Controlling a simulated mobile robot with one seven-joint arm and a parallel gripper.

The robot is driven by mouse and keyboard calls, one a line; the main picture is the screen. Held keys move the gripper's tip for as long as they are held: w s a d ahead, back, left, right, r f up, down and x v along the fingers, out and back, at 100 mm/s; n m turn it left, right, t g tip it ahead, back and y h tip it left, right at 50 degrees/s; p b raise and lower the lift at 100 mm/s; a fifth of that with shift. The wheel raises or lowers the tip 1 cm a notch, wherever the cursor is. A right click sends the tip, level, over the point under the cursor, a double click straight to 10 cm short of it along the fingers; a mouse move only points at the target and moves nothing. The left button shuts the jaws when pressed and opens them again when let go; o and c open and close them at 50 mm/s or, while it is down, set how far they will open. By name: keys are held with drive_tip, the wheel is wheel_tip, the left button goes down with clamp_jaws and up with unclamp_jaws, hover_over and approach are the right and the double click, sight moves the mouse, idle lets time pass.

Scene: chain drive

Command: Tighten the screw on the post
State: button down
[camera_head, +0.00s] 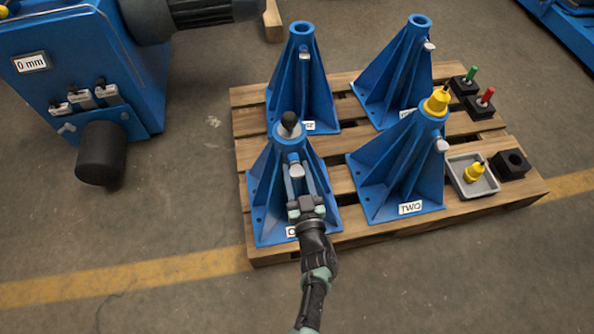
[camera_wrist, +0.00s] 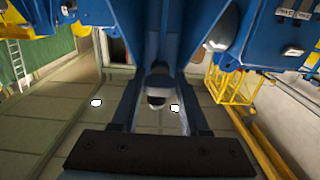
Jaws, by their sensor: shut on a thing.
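The front left blue post (camera_head: 265,190) stands upright on the pallet, with a dark-knobbed grey plug (camera_head: 289,125) in its top. Its silver screw (camera_head: 296,170) sticks out of the side facing me, below the collar. My gripper (camera_head: 298,177) reaches up from the front, its two fingers either side of the screw head, shut on it. In the wrist view the screw (camera_wrist: 157,92) shows between the fingers of my gripper (camera_wrist: 158,98). The screw's thread is hidden. The post's label is partly covered by my arm.
Three more blue posts share the wooden pallet (camera_head: 400,232); the front right one, marked TWO (camera_head: 410,208), has a yellow plug (camera_head: 437,102). A grey tray (camera_head: 460,186) holds another yellow plug. Black blocks (camera_head: 511,165) stand at the right. A blue machine (camera_head: 85,75) is at left.

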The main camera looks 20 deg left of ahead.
drive_tip(key=shift+s+d+f, duration=0.1)
drive_tip(key=shift+s+f, duration=0.05)
drive_tip(key=shift+f, duration=0.05)
drive_tip(key=c, duration=0.7)
unclamp_jaws()
drive_tip(key=shift+c, duration=0.2)
drive_tip(key=o, duration=0.3)
drive_tip(key=shift+r, duration=0.15)
drive_tip(key=shift+o, duration=0.2)
drive_tip(key=p+v, duration=0.5)
drive_tip(key=v, duration=0.7)
drive_tip(key=shift+s+d+p, duration=0.25)
drive_tip(key=shift+s+p, duration=0.05)
